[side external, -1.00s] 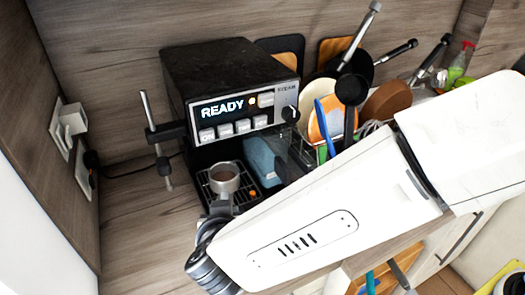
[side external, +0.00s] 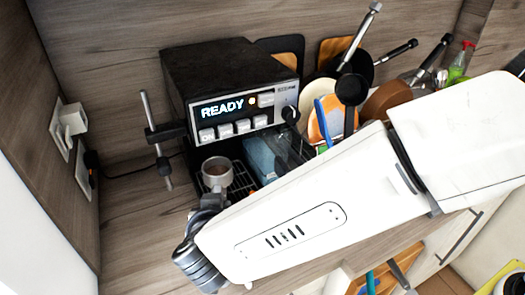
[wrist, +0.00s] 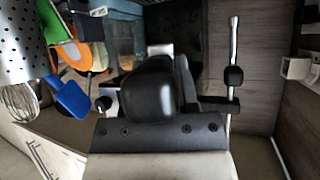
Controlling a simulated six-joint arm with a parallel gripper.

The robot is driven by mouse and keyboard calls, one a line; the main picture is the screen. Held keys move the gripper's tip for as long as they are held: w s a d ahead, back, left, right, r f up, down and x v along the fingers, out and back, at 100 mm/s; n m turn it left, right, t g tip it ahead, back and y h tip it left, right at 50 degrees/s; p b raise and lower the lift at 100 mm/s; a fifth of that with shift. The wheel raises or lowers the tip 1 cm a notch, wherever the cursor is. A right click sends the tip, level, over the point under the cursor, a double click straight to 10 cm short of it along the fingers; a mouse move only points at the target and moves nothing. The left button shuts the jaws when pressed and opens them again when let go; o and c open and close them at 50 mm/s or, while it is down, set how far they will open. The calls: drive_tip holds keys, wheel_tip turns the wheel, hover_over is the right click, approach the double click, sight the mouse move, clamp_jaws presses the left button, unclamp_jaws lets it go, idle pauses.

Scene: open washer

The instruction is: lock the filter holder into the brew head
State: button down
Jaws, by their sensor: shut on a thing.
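The filter holder (side external: 217,174) is a round metal basket with brown grounds in it, in the side view. It is held roughly level, in front of and below the machine's button panel, above the drip tray (side external: 243,180). My gripper (side external: 211,203) is shut on the filter holder's handle side, which is mostly hidden by the gripper and arm. The coffee machine (side external: 225,90) is black with a lit READY display. The brew head is hidden under its front panel. In the wrist view a black rounded shape (wrist: 152,92) blocks most of the holder.
A steam wand on a black bracket (side external: 165,131) stands left of the holder. A blue container (side external: 262,158) sits right of it. A dish rack with pans and utensils (side external: 345,100) is further right. Wall sockets (side external: 72,120) are at the left.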

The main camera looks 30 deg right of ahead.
sight(218, 164)
drive_tip(key=shift+w+d, duration=0.65)
drive_tip(key=shift+w, duration=1.2)
drive_tip(key=shift+w+d, duration=0.7)
drive_tip(key=shift+w, duration=1.1)
drive_tip(key=shift+w+d, duration=0.65)
drive_tip(key=shift+w, duration=1.2)
